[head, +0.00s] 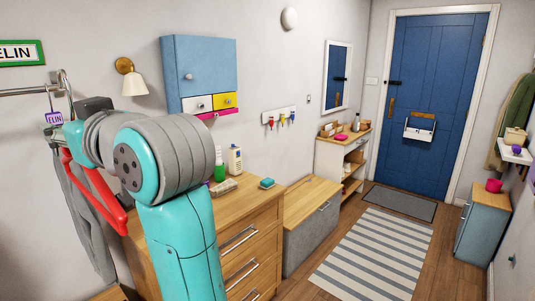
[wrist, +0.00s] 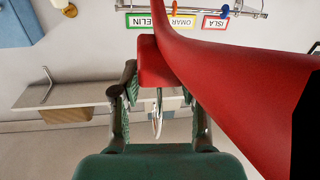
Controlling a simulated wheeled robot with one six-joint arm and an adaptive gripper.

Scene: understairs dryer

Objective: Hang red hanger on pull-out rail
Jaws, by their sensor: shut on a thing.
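The red hanger (head: 95,195) is at the left of the head view, tilted, below and to the right of the rail's end. In the wrist view the red hanger (wrist: 235,75) runs from between the fingers to the right edge. My gripper (wrist: 160,88) is shut on its red block-like part; a pale metal loop shows between the fingers. In the head view my arm hides most of the gripper. The metal rail (head: 28,92) sticks out from the left edge with a turned-up end. A rail with coloured rings (wrist: 245,12) shows at the top of the wrist view.
A wall lamp (head: 133,82), blue cabinet (head: 205,65) and wooden dresser (head: 240,205) stand to the right. Free floor lies around the striped rug (head: 370,255).

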